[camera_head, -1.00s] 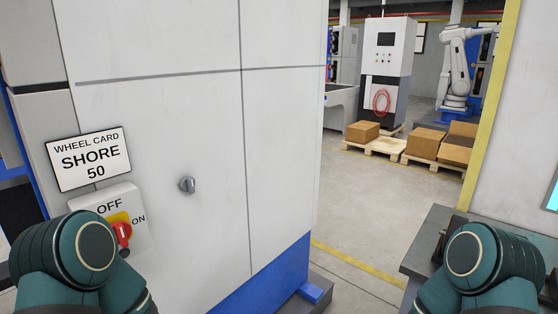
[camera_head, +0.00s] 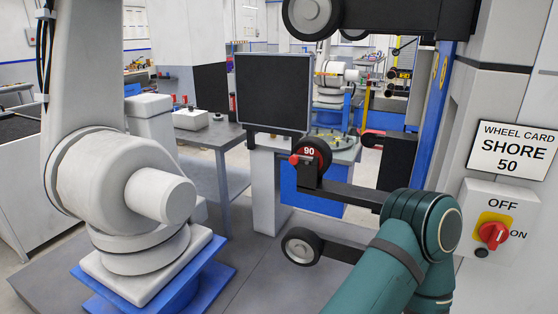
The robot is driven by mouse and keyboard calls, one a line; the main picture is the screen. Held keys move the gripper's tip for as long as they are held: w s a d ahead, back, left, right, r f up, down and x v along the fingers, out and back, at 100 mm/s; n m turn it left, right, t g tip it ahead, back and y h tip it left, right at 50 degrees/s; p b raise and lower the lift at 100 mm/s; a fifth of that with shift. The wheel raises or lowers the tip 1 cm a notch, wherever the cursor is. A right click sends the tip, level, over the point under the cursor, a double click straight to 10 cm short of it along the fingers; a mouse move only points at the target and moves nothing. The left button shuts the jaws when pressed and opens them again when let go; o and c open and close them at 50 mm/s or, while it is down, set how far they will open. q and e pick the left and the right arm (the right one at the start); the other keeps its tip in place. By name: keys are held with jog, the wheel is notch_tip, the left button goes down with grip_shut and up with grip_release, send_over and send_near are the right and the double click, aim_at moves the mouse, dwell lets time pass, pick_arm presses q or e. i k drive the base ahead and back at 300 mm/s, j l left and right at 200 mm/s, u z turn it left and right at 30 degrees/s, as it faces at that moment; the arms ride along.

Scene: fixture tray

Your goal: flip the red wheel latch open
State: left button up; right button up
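A dark wheel with a red hub face marked 90 (camera_head: 312,151) stands at the end of a dark bar in the middle of the view. A small red knob-like part (camera_head: 294,160) sits at its left side, on a dark bracket (camera_head: 308,178); I cannot tell whether this is the latch or how it is set. Neither gripper shows.
A sign reading WHEEL CARD SHORE 50 (camera_head: 512,150) hangs above a red rotary switch (camera_head: 493,234) at right. White-hubbed wheels are at top (camera_head: 312,12) and below (camera_head: 302,246). A white robot arm (camera_head: 125,190) on a blue base stands at left. A black panel (camera_head: 274,90) is behind.

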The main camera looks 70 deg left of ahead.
aim_at(294, 159)
jog(key=u, duration=2.05)
